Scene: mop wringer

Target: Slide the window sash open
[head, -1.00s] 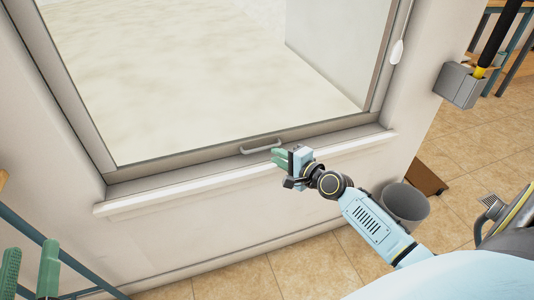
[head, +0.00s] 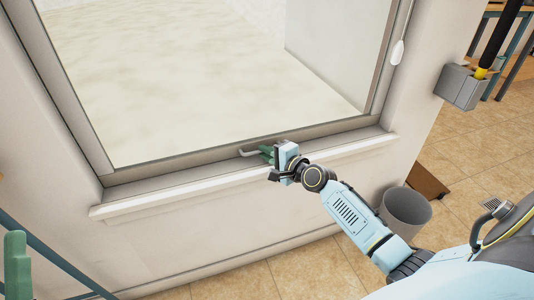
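The window sash (head: 190,159) is a large pane in a grey frame. Its lower rail lies along the grey sill, with no gap visible below it. A small grey bar handle (head: 249,152) sits on that lower rail.
A white ledge (head: 190,194) juts out below the window. A grey bin (head: 407,208) stands on the tiled floor beside my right arm. A grey wall holder (head: 462,87) with a black and yellow handle is at the right. A white pull (head: 397,51) hangs beside the frame.

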